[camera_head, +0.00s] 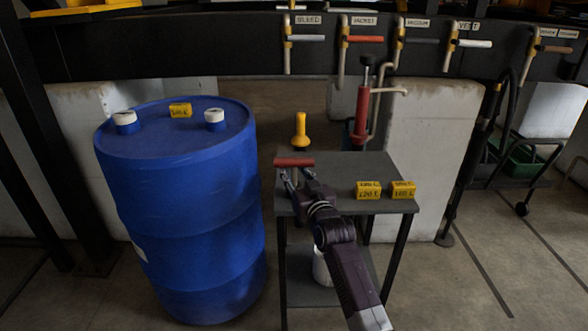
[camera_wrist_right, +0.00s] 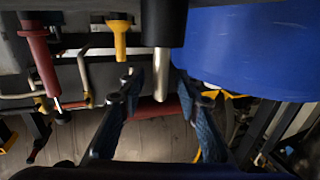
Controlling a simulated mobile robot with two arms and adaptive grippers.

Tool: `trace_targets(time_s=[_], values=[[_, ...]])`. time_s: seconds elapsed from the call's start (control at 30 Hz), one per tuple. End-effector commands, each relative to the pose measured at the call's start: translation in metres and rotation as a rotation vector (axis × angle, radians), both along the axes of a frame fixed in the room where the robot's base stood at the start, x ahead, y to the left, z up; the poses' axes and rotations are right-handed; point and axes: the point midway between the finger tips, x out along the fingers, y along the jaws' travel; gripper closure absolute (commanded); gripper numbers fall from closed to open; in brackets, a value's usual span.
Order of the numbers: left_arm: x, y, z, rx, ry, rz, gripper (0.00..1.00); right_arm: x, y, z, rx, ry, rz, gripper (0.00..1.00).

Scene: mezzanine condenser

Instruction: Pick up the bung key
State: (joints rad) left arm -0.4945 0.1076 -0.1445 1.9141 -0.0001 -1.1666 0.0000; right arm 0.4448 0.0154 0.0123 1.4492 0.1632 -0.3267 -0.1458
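The bung key stands upright at the near left corner of the small grey table (camera_head: 335,195). Its red crossbar handle (camera_head: 294,162) is on top of a thin metal shaft. In the right wrist view, which looks upside down, the metal shaft (camera_wrist_right: 161,72) meets a black cylinder (camera_wrist_right: 165,22), and the red handle (camera_wrist_right: 175,106) shows beyond the fingers. My right gripper (camera_head: 296,178) is just below the handle. It also shows in the wrist view (camera_wrist_right: 158,80), open, with a finger on either side of the shaft and gaps visible. My left gripper is not in view.
A blue drum (camera_head: 185,200) with two white caps stands close to the table's left. A yellow tool (camera_head: 300,130) and a red pump (camera_head: 361,115) stand behind the key. Two yellow labelled blocks (camera_head: 369,190) (camera_head: 403,190) sit at the table's right.

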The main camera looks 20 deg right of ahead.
Motion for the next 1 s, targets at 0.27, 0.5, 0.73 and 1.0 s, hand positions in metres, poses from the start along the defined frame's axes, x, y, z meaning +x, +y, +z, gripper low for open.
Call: trace_targets(time_s=[0.27,0.5,0.73,1.0], values=[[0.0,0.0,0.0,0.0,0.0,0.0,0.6,0.0,0.0,0.0,0.0,0.0,0.0,0.91],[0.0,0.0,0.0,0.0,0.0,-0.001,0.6,-0.001,0.0,0.0,0.0,0.0,0.0,1.0],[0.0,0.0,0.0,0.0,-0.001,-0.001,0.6,0.0,0.0,0.001,0.0,-0.002,0.0,1.0],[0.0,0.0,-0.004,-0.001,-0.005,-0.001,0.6,0.0,0.0,0.016,-0.001,-0.005,0.0,1.0]])
